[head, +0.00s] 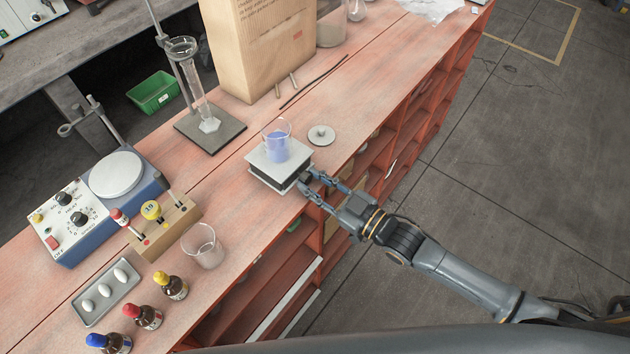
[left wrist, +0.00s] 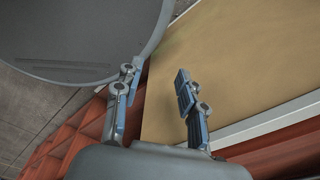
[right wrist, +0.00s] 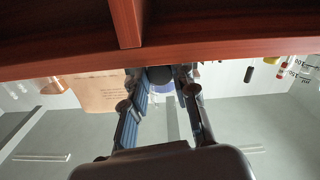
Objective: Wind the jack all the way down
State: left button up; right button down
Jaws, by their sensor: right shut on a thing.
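The lab jack (head: 279,166) stands on the bench near its front edge, with a pale top plate and dark sides. Only a small gap shows between its plates. A glass beaker with blue liquid (head: 276,148) stands upright on the top plate. My right gripper (head: 308,184) reaches in from the right at the jack's front side. In the right wrist view it is shut on the jack's dark round knob (right wrist: 160,74); the fingers partly hide it. My left gripper (left wrist: 158,82) shows only in its own wrist view, open and empty, away from the jack.
A stand with a glass cylinder (head: 204,105) is behind the jack, and a cardboard bag (head: 262,50) is farther back. A small round disc (head: 321,135) lies to the right. An empty beaker (head: 204,247) stands at the front left. Open shelves lie below the bench edge.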

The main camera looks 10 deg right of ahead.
jog(key=shift+n, duration=0.6)
jog(key=c, duration=1.1)
grip_release()
jog(key=shift+o, duration=0.2)
jog(key=shift+s+d, duration=0.1)
jog(key=v, duration=1.2)
